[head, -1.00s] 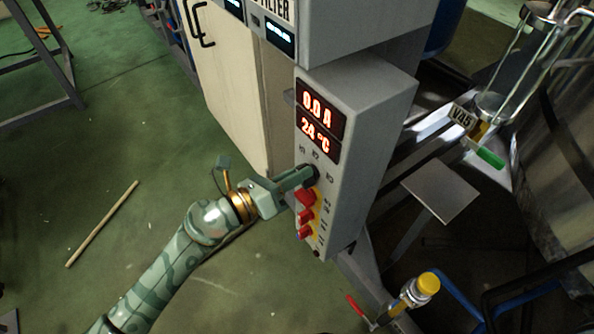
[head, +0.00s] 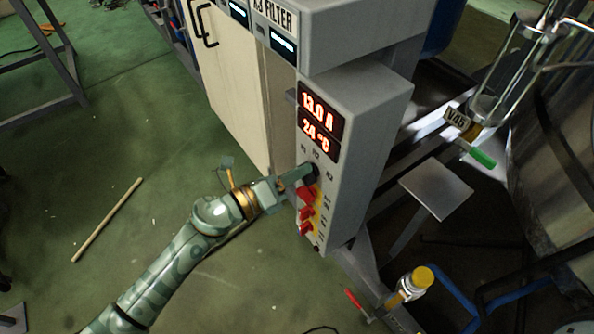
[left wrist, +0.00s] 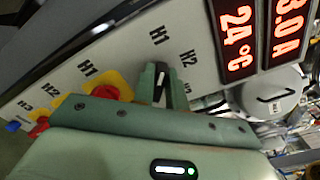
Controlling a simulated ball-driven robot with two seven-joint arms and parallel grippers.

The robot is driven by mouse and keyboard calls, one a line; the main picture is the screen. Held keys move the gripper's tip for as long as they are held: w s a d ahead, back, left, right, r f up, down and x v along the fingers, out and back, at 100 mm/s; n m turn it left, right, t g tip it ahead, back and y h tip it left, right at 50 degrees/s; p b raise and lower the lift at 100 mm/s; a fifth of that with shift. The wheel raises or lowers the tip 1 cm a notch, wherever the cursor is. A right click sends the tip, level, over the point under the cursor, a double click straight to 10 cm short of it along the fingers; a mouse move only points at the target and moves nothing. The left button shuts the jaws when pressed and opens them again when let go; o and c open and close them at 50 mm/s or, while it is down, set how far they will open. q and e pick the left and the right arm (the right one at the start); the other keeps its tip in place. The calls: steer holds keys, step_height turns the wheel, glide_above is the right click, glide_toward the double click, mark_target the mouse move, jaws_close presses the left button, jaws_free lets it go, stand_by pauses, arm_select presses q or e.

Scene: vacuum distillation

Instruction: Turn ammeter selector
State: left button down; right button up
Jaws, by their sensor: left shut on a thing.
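The ammeter selector (left wrist: 161,83) is a small dark knob with a white mark, below the displays on the grey control box (head: 365,120). My left gripper (head: 308,172) reaches it from the left and is shut on it; the fingers (left wrist: 160,95) hide much of the knob. The selector's labels H1 and H2 show around it in the left wrist view. The red display (head: 318,107) reads 13.0 A above 24 °C; it also shows in the left wrist view (left wrist: 236,35). My right gripper is not in view.
Red switches (head: 307,210) on yellow plates sit just below the selector. A cabinet (head: 235,80) stands behind. At right are a green-handled valve (head: 481,157) and a yellow-capped fitting (head: 422,278). A wooden stick (head: 107,220) lies on the open green floor.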

arm_select(q)
steer(key=c, duration=1.4)
jaws_free()
steer(key=shift+a, duration=0.1)
steer(key=shift+c, duration=0.2)
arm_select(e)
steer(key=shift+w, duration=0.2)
arm_select(q)
steer(key=p+v, duration=0.1)
steer(key=v, duration=1.5)
steer(key=shift+p, duration=0.35)
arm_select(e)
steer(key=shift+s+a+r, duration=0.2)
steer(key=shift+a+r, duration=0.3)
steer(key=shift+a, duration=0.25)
arm_select(q)
steer(key=shift+a, duration=0.15)
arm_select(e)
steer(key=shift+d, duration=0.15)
